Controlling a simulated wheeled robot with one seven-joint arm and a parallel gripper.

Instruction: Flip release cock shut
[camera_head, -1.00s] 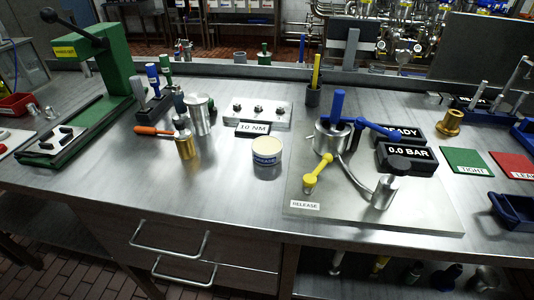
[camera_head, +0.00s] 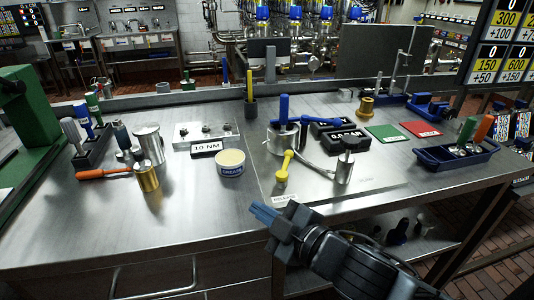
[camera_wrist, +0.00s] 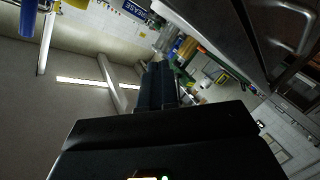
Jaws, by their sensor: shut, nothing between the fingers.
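The release cock is a yellow lever (camera_head: 284,166) on the metal test plate (camera_head: 375,200), just behind the RELEASE label (camera_head: 284,198). It slants from the base of the silver cylinder down toward the front. A blue clamp handle (camera_head: 284,108) stands on the cylinder, with a blue arm reaching right. My gripper (camera_head: 262,212) is shut and empty, at the plate's front-left edge, in front of the yellow lever and apart from it. In the wrist view my shut fingers (camera_wrist: 160,85) point away, with a yellow part and a blue part at the top left.
A grease tub (camera_head: 231,162) stands left of the plate. A silver hand pump (camera_head: 346,162) stands right of the lever, joined by a hose. Black displays (camera_head: 345,140) sit behind. A blue tray (camera_head: 456,155) is at the right. The table's front strip is clear.

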